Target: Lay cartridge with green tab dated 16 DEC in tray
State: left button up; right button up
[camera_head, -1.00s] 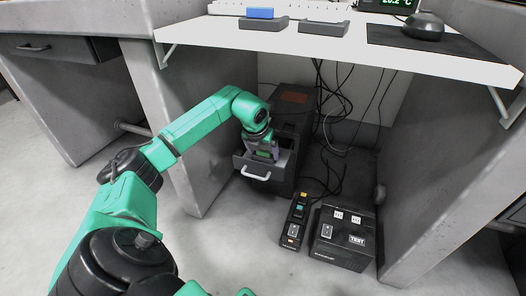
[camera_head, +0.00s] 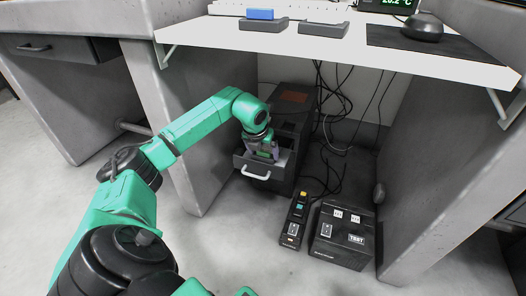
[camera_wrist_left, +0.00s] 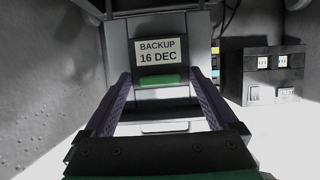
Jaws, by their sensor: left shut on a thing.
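In the head view my left gripper (camera_head: 262,148) is down at an open drawer (camera_head: 243,163) of a dark cabinet, and the arm hides most of the cartridge. Two shallow grey trays stand on the white desk: the left tray (camera_head: 262,25) has a blue block on it, the right tray (camera_head: 323,29) looks empty. My right gripper is not in view.
The white desk top (camera_head: 400,62) overhangs the cabinet (camera_head: 292,104). Grey panels stand on both sides. A power strip (camera_head: 296,222) and a black TEST box (camera_head: 343,237) lie on the floor, with loose cables behind. A mouse (camera_head: 423,26) lies on a dark mat.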

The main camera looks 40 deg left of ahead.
aim_at(263, 152)
pick_arm(q)
jog(key=shift+f, duration=0.25)
jog(key=o, duration=1)
jog(key=shift+r, duration=0.1)
jog(key=p+v, duration=0.3)
jog(key=v, duration=0.1)
jog(key=p+v, duration=0.2)
jog(key=v, duration=0.1)
jog(key=shift+s+d+r, duration=0.1)
dwell(0.3)
